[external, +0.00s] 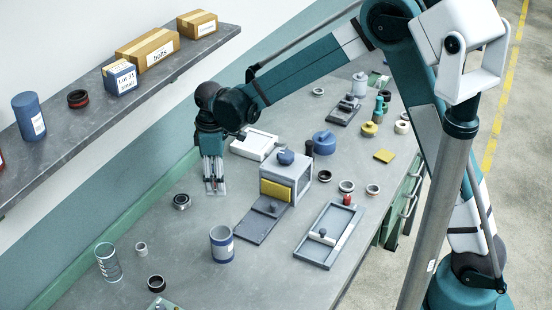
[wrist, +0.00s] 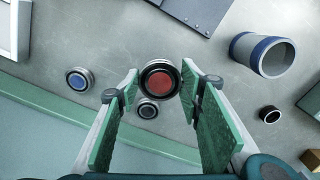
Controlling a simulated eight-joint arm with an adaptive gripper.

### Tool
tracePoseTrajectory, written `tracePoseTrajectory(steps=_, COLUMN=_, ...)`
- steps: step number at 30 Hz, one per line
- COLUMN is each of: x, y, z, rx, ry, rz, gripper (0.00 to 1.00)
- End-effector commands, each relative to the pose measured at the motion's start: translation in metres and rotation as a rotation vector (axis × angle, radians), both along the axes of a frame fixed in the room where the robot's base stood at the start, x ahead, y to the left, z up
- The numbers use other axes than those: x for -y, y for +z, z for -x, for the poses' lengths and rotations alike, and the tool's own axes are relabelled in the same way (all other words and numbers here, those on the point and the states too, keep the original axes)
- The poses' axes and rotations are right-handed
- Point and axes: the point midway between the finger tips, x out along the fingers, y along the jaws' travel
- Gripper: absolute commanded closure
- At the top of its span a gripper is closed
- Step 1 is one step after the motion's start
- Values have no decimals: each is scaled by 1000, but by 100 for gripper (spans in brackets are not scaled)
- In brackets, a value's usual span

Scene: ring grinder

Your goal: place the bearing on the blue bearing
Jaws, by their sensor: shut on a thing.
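My gripper (wrist: 160,84) is shut on a dark bearing with a red centre (wrist: 161,80), held between the green-padded fingertips in the wrist view. In the external view my gripper (external: 215,188) points down above the bench, and I cannot make out the held bearing there. The blue bearing (wrist: 78,80), a silver ring with a blue centre, lies on the bench to the left of the gripper in the wrist view. It is apart from the held bearing. I cannot pick it out in the external view, where my arm may hide it.
A dark-centred ring (wrist: 147,109) lies just below the held bearing in the wrist view. A blue-banded cylinder (external: 221,245), a grey plate (external: 258,222) with a box fixture (external: 300,173), and a white tray (external: 250,150) stand nearby. A green rail (wrist: 60,105) edges the bench.

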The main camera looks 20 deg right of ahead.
Motion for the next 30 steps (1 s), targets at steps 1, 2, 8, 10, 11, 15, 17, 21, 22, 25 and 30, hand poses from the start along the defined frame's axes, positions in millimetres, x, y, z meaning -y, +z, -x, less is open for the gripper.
tracePoseTrajectory(steps=1, x=-1, y=0, z=-8, rx=0, ry=1, rz=0, gripper=79)
tracePoseTrajectory(steps=2, x=-1, y=0, z=-13, rx=0, ry=3, rz=0, gripper=79)
tracePoseTrajectory(steps=8, x=-1, y=-3, z=-56, rx=0, ry=23, rz=0, gripper=79)
tracePoseTrajectory(steps=10, x=0, y=-4, z=-74, rx=0, ry=31, rz=0, gripper=79)
tracePoseTrajectory(steps=11, x=0, y=-5, z=-81, rx=0, ry=35, rz=0, gripper=79)
tracePoseTrajectory(steps=15, x=3, y=-9, z=-117, rx=0, ry=53, rz=0, gripper=79)
tracePoseTrajectory(steps=17, x=4, y=-11, z=-132, rx=0, ry=62, rz=0, gripper=79)
tracePoseTrajectory(steps=21, x=9, y=-16, z=-161, rx=0, ry=78, rz=0, gripper=79)
tracePoseTrajectory(steps=22, x=10, y=-17, z=-166, rx=0, ry=80, rz=0, gripper=79)
tracePoseTrajectory(steps=25, x=12, y=-19, z=-180, rx=0, ry=89, rz=0, gripper=79)
tracePoseTrajectory(steps=30, x=16, y=-21, z=-192, rx=0, ry=96, rz=0, gripper=79)
